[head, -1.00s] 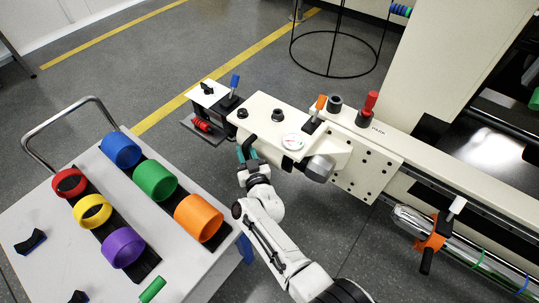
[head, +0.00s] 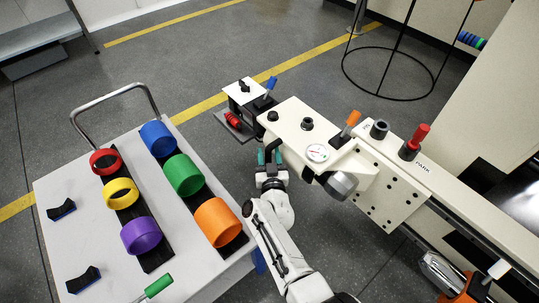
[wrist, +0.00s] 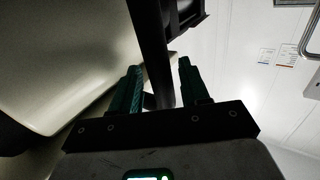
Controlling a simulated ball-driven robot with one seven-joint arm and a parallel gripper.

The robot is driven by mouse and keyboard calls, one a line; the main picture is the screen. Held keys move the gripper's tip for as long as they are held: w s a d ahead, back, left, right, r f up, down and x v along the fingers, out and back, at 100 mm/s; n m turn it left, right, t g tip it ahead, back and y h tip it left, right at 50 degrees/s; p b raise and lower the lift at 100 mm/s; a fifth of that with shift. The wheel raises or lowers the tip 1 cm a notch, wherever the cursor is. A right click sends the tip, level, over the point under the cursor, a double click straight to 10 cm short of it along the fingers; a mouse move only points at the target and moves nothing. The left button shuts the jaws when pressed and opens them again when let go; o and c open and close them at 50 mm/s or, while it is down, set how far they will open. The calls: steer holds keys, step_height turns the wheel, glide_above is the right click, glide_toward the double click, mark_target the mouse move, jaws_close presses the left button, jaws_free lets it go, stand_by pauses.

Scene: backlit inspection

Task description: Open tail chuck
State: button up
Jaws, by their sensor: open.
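The cream tail unit (head: 292,122) stands at centre in the head view, with a round gauge (head: 317,153) and a grey cylindrical chuck (head: 341,185) at its front. A dark bar (head: 274,146) hangs at its left side. My gripper (head: 270,157) is at that bar, with teal fingers apart. In the wrist view, a dark bar (wrist: 149,40) runs down between the open fingers of my gripper (wrist: 160,72), closer to the left finger. I cannot tell whether it touches a finger. The inside of the chuck is hidden.
Orange (head: 350,121) and red (head: 416,139) levers stand on the machine. A blue lever (head: 271,83) is on a small unit behind. A white cart (head: 85,225) with coloured rings stands at the left. A black wire stand (head: 390,95) is at the back right.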

steer(key=shift+s, duration=0.1)
steer(key=shift+s+r+p, duration=0.1)
steer(key=shift+s+p, duration=0.2)
steer(key=shift+p, duration=0.05)
steer(key=s+p, duration=0.6)
steer(key=s, duration=0.4)
steer(key=shift+d, duration=0.2)
